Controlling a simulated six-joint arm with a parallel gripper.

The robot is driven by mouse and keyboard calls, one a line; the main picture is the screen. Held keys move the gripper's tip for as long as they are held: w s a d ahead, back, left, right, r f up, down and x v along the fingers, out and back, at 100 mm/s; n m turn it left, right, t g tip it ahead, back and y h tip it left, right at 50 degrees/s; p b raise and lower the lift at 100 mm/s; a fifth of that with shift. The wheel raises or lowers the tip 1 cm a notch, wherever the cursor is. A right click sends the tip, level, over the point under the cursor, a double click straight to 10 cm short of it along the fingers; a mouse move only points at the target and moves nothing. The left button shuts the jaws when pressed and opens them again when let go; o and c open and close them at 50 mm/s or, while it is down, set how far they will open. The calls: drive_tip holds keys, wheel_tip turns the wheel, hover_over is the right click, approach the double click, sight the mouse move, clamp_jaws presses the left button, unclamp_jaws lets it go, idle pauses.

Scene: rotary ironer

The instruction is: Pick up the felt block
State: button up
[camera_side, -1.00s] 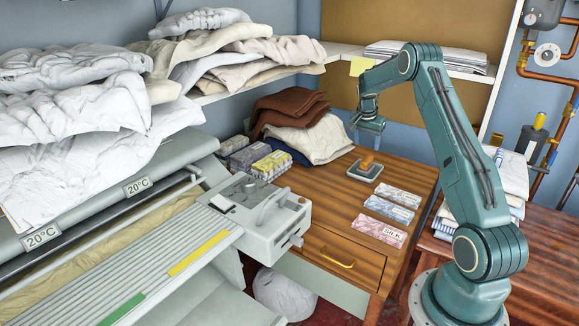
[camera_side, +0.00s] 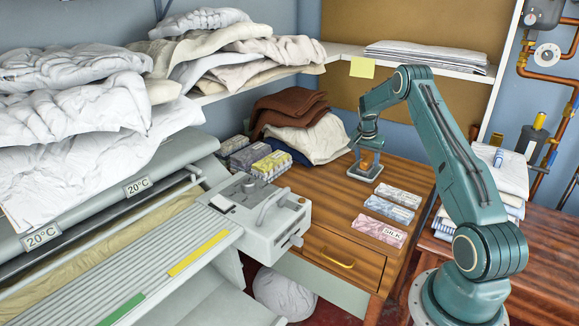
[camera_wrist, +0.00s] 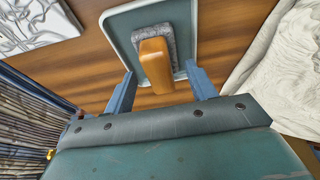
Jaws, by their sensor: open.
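The felt block has an orange-brown handle (camera_wrist: 156,62) on a grey felt base (camera_wrist: 139,36). It sits in a shallow pale-rimmed tray (camera_wrist: 187,35) on the wooden table. In the side view the handle (camera_side: 367,160) shows between the fingers, and the tray (camera_side: 365,175) lies beneath. My gripper (camera_side: 366,160) points down over the block. In the wrist view my gripper's (camera_wrist: 162,88) two blue fingers are open, one on each side of the handle's near end, with gaps on both sides. Whether the fingertips are level with the handle is hard to tell.
Labelled packs (camera_side: 388,208) lie on the table (camera_side: 320,205) in front of the tray. Folded brown (camera_side: 290,106) and cream cloths (camera_side: 315,140) are piled behind left. The grey ironer (camera_side: 262,225) stands left of the table. A shelf with white linen (camera_side: 425,56) is above.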

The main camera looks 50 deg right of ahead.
sight(367, 158)
drive_tip(key=shift+x, duration=1.6)
drive_tip(key=shift+r, duration=0.1)
drive_tip(key=c, duration=0.8)
drive_tip(key=shift+o, duration=0.2)
drive_tip(key=shift+r, duration=0.15)
wheel_tip(367, 158, up, 20)
